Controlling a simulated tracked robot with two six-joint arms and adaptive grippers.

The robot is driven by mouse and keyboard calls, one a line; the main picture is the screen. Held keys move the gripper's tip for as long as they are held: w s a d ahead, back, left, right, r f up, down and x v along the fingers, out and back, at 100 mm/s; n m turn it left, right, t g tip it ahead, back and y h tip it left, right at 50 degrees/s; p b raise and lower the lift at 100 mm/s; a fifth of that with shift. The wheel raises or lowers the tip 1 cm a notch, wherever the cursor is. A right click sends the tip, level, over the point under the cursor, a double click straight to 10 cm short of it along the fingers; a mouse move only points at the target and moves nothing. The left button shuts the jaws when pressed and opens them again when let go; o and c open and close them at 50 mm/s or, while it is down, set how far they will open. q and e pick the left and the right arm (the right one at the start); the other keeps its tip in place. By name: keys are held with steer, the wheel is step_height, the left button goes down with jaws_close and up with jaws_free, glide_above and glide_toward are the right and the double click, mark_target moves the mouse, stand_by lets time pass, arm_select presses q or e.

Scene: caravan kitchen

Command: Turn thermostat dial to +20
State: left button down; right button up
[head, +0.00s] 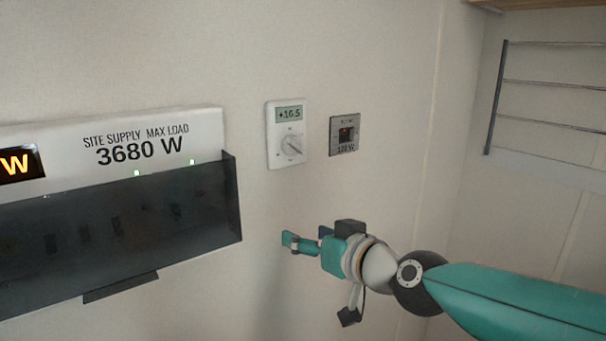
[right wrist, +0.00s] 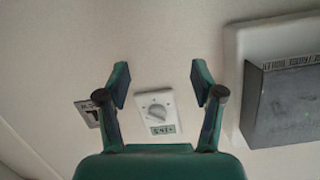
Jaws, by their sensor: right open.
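The white thermostat (head: 287,134) is on the wall, with a display (head: 289,114) reading +16.5 above its round dial (head: 291,146). The dial's dark pointer mark slants toward the lower right. In the right wrist view the thermostat (right wrist: 157,113) appears upside down, with its dial (right wrist: 155,111) between the fingers in the picture. My right gripper (head: 286,241) is below the thermostat in the head view, apart from it. In the right wrist view the gripper (right wrist: 159,85) is open with nothing between its fingers. My left gripper is not in view.
A small grey switch plate (head: 344,134) marked 120 W is right of the thermostat. A white supply panel (head: 206,128) reading 3680 W, with a dark protruding cover (head: 228,215), is at the left. A wire rack (head: 497,100) is at the upper right. The wall below the thermostat is bare.

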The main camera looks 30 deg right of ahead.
mark_target(297, 150)
steer(key=s+d+r+t, duration=0.3)
steer(key=s+r, duration=0.4)
steer(key=r, duration=0.5)
steer(key=shift+h, duration=0.6)
steer(key=w+p, duration=0.1)
steer(key=w, duration=0.7)
steer(key=w+p, duration=0.2)
steer(key=w, duration=0.7)
steer(key=shift+r, duration=0.2)
steer(key=c, duration=1.1)
steer(key=shift+f+n+b, duration=0.25)
steer(key=shift+n+b, duration=0.35)
steer(key=shift+b, duration=0.6)
steer(key=shift+c, duration=0.2)
steer(key=shift+r+n, duration=0.2)
steer(key=shift+n, duration=0.2)
